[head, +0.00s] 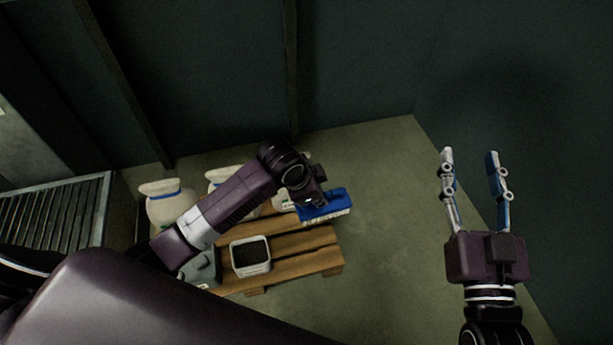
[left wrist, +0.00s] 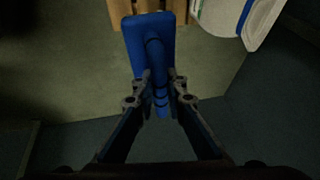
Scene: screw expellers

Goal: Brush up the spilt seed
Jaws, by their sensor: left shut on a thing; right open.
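A blue brush (head: 328,206) with pale bristles is held over the right back part of a wooden pallet. My left gripper (head: 312,199) is shut on its handle. In the left wrist view, the brush (left wrist: 150,35) extends away from the fingers of my left gripper (left wrist: 160,93), its broad blue back facing the camera. I cannot tell whether the bristles touch the pallet. My right gripper (head: 469,156) is open and empty, well to the right. I cannot make out any spilt seed; my left arm hides part of the pallet.
The wooden pallet (head: 316,262) stands on a greenish floor. A white square container (head: 236,261) with dark contents and a grey object (head: 204,267) are at its front. Pale sacks (head: 168,207) with blue bands stand behind. A metal grate (head: 60,215) is left. Floor right is clear.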

